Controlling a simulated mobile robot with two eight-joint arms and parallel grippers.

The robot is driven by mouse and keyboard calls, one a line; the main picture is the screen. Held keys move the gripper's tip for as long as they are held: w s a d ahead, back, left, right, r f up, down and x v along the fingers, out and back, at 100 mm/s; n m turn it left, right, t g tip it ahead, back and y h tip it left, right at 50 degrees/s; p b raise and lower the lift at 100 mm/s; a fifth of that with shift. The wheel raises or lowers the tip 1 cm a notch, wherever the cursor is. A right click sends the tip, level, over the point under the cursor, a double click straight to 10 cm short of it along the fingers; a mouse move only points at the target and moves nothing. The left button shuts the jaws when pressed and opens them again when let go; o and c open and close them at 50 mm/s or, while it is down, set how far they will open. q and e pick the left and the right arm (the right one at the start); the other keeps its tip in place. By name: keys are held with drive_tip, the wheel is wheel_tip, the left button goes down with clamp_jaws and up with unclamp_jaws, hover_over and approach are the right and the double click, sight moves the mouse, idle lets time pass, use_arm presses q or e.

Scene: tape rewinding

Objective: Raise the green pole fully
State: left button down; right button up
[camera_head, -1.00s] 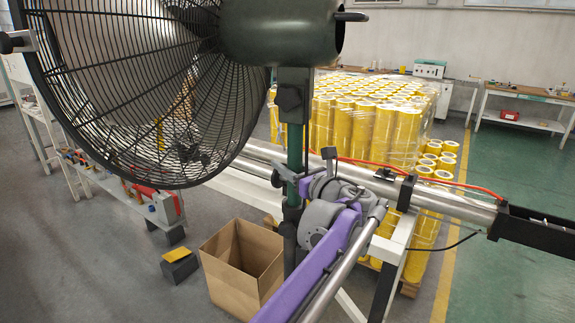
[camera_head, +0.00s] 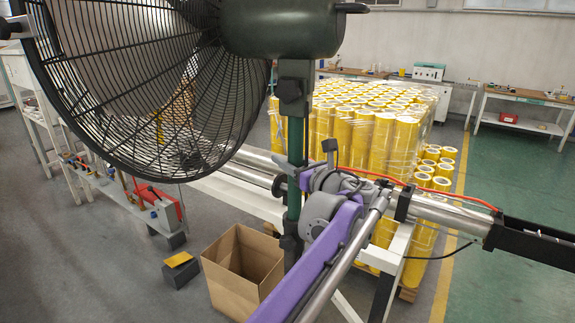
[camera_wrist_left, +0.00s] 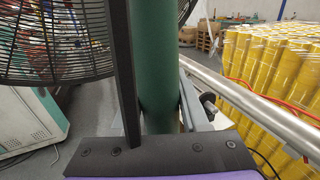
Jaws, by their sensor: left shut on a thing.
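The green pole (camera_head: 295,137) stands upright in the middle of the head view and carries a large black-caged fan (camera_head: 120,90) with a dark green motor housing (camera_head: 278,28). My left gripper (camera_head: 293,184) is shut around the pole below the fan. In the left wrist view the pole (camera_wrist_left: 157,55) stands between the fingers of the gripper (camera_wrist_left: 160,112). The fan cage shows behind at left there. The pole's lower end is hidden behind my arm. My right gripper is not in view.
An open cardboard box (camera_head: 243,270) sits on the floor below the pole. Stacked yellow rolls (camera_head: 365,135) stand behind. Steel rollers (camera_head: 450,212) on a white frame run behind the pole. The green floor at right is clear.

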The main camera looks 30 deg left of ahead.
use_arm(q)
wheel_tip(320, 180, up, 6)
drive_tip(key=p, duration=0.2)
drive_tip(key=shift+p, duration=0.4)
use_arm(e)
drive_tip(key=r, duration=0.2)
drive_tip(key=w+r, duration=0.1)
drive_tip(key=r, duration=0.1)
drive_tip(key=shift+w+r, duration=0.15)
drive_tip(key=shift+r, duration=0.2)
use_arm(q)
drive_tip(key=shift+r, duration=0.1)
drive_tip(key=shift+c, duration=2.1)
unclamp_jaws()
drive_tip(key=shift+d, duration=0.15)
drive_tip(key=b, duration=0.1)
approach(289, 136)
drive_tip(key=shift+w+a+f, duration=0.3)
drive_tip(key=shift+w+f, duration=0.05)
drive_tip(key=shift+w, duration=0.25)
drive_tip(key=shift+w+a+f, duration=0.25)
drive_tip(key=shift+w+f, duration=0.05)
drive_tip(key=shift+w, duration=0.3)
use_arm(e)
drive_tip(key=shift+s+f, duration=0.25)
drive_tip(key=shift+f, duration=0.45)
